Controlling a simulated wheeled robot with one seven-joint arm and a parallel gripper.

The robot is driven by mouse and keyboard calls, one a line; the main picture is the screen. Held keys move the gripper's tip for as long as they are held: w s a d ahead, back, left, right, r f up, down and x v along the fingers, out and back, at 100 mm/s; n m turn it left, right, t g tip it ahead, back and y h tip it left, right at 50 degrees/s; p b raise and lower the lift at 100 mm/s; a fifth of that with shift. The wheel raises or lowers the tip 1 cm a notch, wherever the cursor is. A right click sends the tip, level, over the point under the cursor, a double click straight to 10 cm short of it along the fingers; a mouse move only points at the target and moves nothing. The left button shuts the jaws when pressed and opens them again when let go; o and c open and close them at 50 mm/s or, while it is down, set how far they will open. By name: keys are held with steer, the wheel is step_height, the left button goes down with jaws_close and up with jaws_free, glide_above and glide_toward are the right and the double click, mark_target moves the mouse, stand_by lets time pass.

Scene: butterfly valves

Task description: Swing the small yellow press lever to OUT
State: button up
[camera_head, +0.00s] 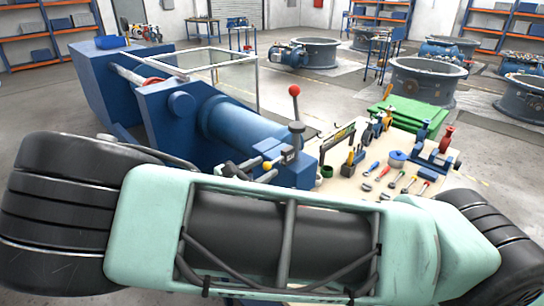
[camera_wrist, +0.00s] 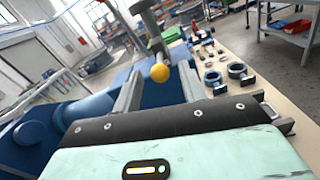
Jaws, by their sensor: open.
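The small yellow press lever shows as a yellow ball knob (camera_wrist: 160,73) in the wrist view, with a dark grey post (camera_wrist: 147,20) rising behind it. The knob appears between my gripper's two spread fingers (camera_wrist: 159,70), with visible space on either side; I cannot tell how deep it sits between them. My gripper there is small and partly hidden behind my arm. Any OUT marking is too small to read.
A taller lever with a red ball (camera_head: 295,91) stands just behind the yellow knob. A beige table (camera_head: 345,188) to the right carries several tools, fittings and a blue vise. Large grey valve rings (camera_head: 428,80) stand on the floor farther back.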

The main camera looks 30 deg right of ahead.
mark_target(273, 163)
steer(key=shift+w+d+p, duration=0.25)
steer(key=shift+d+p, duration=0.05)
steer(key=shift+d, duration=0.75)
steer(key=shift+w+d+p, duration=0.2)
steer(key=shift+d+p, duration=0.1)
steer(key=shift+d, duration=0.75)
jaws_close()
